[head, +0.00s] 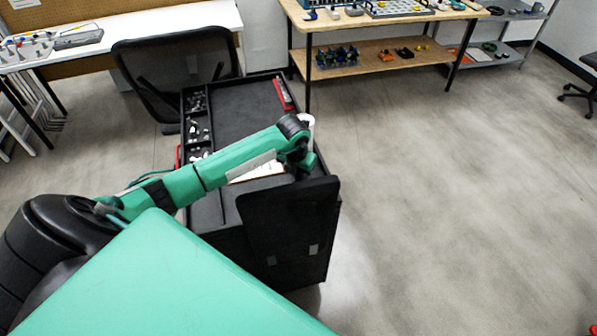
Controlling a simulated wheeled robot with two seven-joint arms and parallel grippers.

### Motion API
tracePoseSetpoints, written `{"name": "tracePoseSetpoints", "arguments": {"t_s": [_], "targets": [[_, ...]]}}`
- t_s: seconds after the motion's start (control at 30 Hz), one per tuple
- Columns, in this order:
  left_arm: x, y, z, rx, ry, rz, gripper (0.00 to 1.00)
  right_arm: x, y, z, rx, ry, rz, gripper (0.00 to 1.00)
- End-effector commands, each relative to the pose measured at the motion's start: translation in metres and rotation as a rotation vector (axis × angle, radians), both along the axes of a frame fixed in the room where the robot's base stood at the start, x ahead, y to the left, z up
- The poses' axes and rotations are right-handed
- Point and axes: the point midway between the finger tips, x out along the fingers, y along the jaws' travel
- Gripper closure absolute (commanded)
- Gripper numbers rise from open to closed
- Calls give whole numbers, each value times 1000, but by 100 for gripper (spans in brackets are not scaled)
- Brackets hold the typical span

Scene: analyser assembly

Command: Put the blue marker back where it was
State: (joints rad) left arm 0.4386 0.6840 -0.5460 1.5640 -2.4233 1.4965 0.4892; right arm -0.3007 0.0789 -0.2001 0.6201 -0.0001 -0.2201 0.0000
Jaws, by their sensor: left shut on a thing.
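My left arm reaches in from the left over a black cart (245,105). My left gripper (303,168) is at the cart's near right, partly hidden by its own wrist. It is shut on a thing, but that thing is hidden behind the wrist. I cannot make out a blue marker anywhere in the head view. My right gripper is not in view.
The cart top has small bins (197,130) at left, a red-edged item (284,93) at back right and a white sheet (262,171). A black chair (175,62) stands behind. A wooden bench (385,54) is at the back. Floor at right is clear.

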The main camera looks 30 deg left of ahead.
Motion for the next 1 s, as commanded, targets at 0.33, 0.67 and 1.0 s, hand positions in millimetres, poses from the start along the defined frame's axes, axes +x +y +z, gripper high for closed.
{"name": "tracePoseSetpoints", "arguments": {"t_s": [0.33,0.67,1.0], "targets": [[0,0,-3,0,0,0,58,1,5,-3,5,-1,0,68],[0,0,2,0,0,1,58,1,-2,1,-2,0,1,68],[-9,0,61,2,-5,-2,58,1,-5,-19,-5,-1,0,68]]}}
